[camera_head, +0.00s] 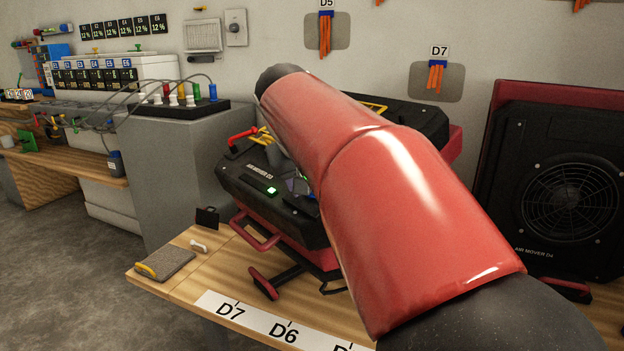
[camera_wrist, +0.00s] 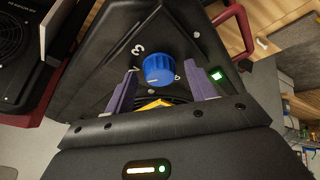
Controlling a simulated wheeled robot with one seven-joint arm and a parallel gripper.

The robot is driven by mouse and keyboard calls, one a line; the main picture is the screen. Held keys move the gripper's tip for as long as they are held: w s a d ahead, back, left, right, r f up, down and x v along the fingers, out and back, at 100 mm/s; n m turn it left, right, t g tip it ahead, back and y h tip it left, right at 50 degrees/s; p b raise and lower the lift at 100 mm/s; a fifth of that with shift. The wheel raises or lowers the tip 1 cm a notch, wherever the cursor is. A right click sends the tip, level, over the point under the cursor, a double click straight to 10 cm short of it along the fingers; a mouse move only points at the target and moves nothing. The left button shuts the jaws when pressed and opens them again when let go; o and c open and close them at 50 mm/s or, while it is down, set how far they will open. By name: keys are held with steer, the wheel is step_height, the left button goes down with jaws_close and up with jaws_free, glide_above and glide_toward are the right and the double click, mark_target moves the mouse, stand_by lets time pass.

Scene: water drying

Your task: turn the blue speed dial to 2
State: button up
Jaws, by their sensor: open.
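The blue speed dial (camera_wrist: 158,69) shows in the middle of the wrist view, on the black top of an air mover. A white 3 is printed beside it; other marks near it are too small to read surely, and I cannot tell its setting. My gripper (camera_wrist: 160,68) is open, with one purple finger on either side of the dial and a visible gap at each side. In the head view the air mover labelled D3 (camera_head: 262,172) stands on the wooden bench, partly behind my red arm. The dial is hidden there.
A green-lit display (camera_wrist: 216,74) sits right of the dial. In the head view, another air mover (camera_head: 568,200) stands at the right. A grey pad (camera_head: 165,264) with a yellow handle lies at the bench's left end. A grey cabinet (camera_head: 172,180) stands behind it.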

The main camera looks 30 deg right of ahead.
steer(key=p+v, duration=0.1)
steer(key=v, duration=0.7)
steer(key=shift+f, duration=0.1)
